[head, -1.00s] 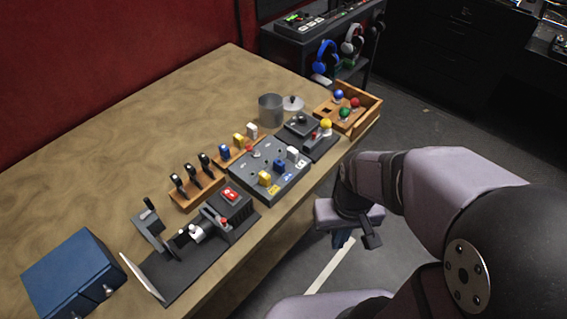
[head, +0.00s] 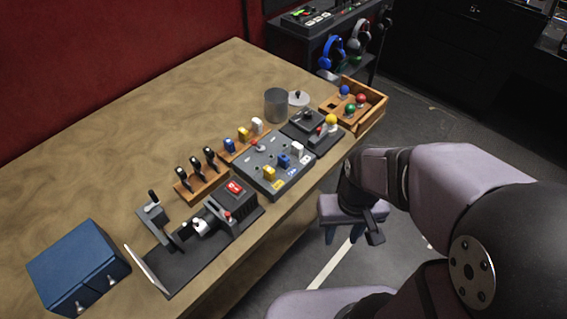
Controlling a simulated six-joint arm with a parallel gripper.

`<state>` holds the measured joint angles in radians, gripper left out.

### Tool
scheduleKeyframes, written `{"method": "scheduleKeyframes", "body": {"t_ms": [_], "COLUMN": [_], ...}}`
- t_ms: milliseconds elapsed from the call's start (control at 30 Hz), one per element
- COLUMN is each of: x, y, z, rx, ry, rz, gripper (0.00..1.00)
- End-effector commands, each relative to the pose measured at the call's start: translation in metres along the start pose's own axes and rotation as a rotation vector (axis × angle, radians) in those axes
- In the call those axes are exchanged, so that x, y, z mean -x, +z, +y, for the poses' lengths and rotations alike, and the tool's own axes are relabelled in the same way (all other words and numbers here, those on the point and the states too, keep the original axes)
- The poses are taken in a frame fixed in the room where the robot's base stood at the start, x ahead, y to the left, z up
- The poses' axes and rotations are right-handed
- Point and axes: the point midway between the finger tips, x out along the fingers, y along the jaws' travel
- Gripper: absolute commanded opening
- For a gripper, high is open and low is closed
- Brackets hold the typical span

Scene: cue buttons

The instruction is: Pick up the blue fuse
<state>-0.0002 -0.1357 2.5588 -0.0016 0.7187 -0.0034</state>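Two small blue pieces that look like fuses are in view. One blue fuse (head: 229,146) stands at the left end of a wooden rack (head: 233,156), beside a yellow fuse (head: 243,134) and a white fuse (head: 257,125). Another blue piece (head: 284,160) stands on the dark grey fuse panel (head: 262,170), between a yellow and a white one. My gripper (head: 344,236) hangs off the table's right edge, over the floor and apart from all the fuses. Its two fingers point down and are spread, with nothing seen between them.
A lever rack (head: 201,180) and a clamp device with a red switch (head: 235,188) stand left of the panel. A joystick box (head: 312,133), a metal can (head: 276,105) and a wooden tray with coloured balls (head: 373,115) are behind. The far-left tabletop is clear.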

Motion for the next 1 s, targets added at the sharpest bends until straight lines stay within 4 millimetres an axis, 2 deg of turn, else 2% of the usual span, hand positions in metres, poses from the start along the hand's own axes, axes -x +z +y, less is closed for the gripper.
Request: {"method": "scheduleKeyframes", "body": {"t_ms": [133,267,500,700,833,1000], "x": [0.008,0.026,0.069,0.094,0.103,0.108], "y": [-0.012,-0.041,-0.121,-0.177,-0.199,-0.213], "z": [-0.003,-0.011,-0.046,-0.085,-0.104,-0.117], "rx": [0.035,0.121,0.388,0.609,0.707,0.774], "ry": [0.0,0.0,-0.001,-0.001,-0.001,-0.001], "rz": [0.0,0.0,-0.001,-0.002,-0.002,-0.001], "gripper": [0.36,0.36,0.36,0.36,0.36,0.36]}}
